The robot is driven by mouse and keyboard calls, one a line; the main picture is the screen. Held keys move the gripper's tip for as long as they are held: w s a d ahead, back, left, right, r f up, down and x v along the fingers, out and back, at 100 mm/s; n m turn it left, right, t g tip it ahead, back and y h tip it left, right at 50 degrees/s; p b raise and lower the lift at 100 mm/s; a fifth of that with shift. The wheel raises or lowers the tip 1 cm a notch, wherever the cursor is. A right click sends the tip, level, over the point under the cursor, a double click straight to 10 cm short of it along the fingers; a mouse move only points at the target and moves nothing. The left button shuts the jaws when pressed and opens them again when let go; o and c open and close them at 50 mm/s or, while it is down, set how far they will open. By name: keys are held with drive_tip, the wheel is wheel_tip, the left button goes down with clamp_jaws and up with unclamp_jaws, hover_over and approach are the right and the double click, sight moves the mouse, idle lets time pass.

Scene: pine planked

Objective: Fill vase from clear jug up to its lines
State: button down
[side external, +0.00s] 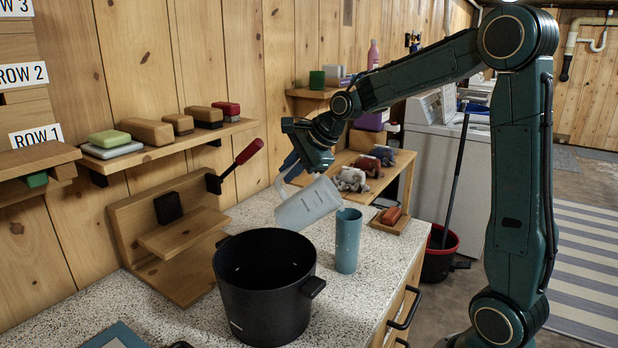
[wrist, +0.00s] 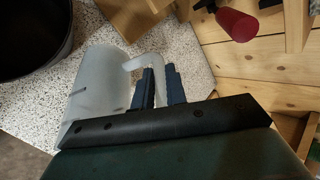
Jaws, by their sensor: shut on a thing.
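The clear jug (side external: 308,204) looks frosted and pale. It hangs tilted above the counter, its right end close to and a little above the rim of the blue vase (side external: 348,240). The vase stands upright on the counter, right of the black pot; no lines show on it from here. My gripper (side external: 291,168) is shut on the jug's handle. In the wrist view, the dark blue fingers (wrist: 161,88) sit either side of the pale handle, and the jug body (wrist: 100,92) shows dark marks. I cannot make out any water level or stream, and the vase's inside is hidden.
A large black pot (side external: 264,290) stands on the speckled counter (side external: 190,328) in front of the jug. A wooden stand (side external: 165,255) is at the left. Wall shelves (side external: 165,150) hold soaps and brushes. A low shelf with several small figures (side external: 352,180) is behind the vase.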

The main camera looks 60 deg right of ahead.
drive_tip(key=shift+w+a+f+g, duration=0.1)
drive_tip(key=shift+w+f+g, duration=0.05)
drive_tip(key=shift+f+g, duration=0.15)
drive_tip(key=shift+w+f, duration=0.1)
drive_tip(key=shift+f, duration=0.05)
drive_tip(key=shift+w+a+f+n+g+h+b, duration=0.2)
drive_tip(key=shift+w+f+g+h, duration=0.1)
drive_tip(key=shift+f+g, duration=0.25)
drive_tip(key=shift+w+a+f+n+g+h+b, duration=0.1)
drive_tip(key=shift+w+a+f+g+h, duration=0.15)
drive_tip(key=shift+f+g, duration=0.3)
drive_tip(key=w+a+f+g+h+b, duration=0.1)
drive_tip(key=w+f+g+h, duration=0.1)
drive_tip(key=f+g, duration=0.1)
drive_tip(key=w+a+f+n+g+h+b, duration=0.1)
drive_tip(key=w+f+g+h, duration=0.1)
drive_tip(key=f, duration=0.3)
drive_tip(key=shift+w+a+f+g, duration=0.3)
drive_tip(key=shift+w+a+g, duration=0.05)
drive_tip(key=shift+g, duration=0.05)
idle(0.3)
idle(0.5)
drive_tip(key=shift+d+n, duration=0.1)
drive_tip(key=shift+n, duration=0.2)
